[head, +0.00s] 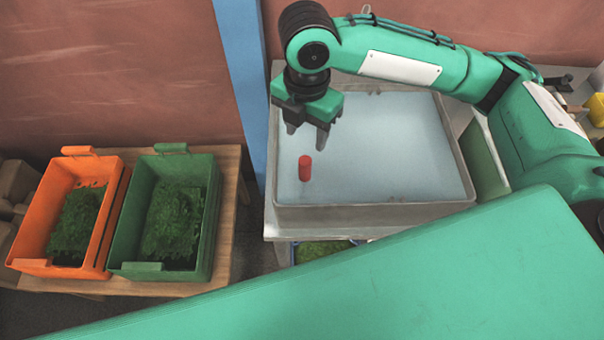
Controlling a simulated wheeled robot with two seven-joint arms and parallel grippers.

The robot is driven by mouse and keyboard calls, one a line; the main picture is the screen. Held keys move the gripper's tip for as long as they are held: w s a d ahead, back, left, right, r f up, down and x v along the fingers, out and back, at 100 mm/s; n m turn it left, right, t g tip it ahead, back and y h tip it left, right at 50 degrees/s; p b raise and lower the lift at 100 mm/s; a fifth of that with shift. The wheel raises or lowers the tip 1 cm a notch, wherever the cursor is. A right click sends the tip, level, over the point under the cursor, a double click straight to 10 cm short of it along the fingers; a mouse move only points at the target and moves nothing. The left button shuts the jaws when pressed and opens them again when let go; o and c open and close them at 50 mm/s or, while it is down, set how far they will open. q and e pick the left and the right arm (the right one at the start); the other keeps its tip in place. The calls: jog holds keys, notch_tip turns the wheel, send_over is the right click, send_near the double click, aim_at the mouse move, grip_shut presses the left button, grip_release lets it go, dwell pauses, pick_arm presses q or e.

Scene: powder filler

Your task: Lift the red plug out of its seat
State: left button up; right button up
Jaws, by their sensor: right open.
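The red plug (305,168) is a small upright cylinder. It stands in the left part of a large shallow tray (375,212) with a pale blue-grey floor. Its seat is hidden beneath it or too small to make out. My right gripper (306,143) points down above and slightly behind the plug, its two fingers spread apart. The gripper is open and empty, and the fingertips look apart from the plug. My left gripper is not in the view.
An orange bin (28,225) and a green bin (208,240), both holding green stuff, stand on a wooden table (228,190) at left. A blue post (243,80) rises beside the tray. Yellow items (595,108) sit at far right. The tray floor around the plug is clear.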

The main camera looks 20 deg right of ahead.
aim_at(305, 160)
notch_tip(305, 160, down, 6)
jog(key=shift+s+r+p, duration=0.1)
jog(key=shift+s+p, duration=0.05)
jog(key=shift+p, duration=0.25)
jog(key=shift+f, duration=0.2)
jog(key=shift+s+a+f+p, duration=0.1)
jog(key=shift+s+f+p, duration=0.1)
jog(key=shift+f+p, duration=0.5)
notch_tip(305, 160, down, 3)
jog(key=shift+s+r+p, duration=0.1)
jog(key=shift+r+p, duration=0.05)
jog(key=shift+p, duration=0.2)
jog(key=shift+f, duration=0.6)
jog(key=c, duration=1)
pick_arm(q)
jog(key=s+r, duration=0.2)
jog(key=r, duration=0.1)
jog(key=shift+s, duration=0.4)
pick_arm(e)
jog(key=shift+c, duration=0.3)
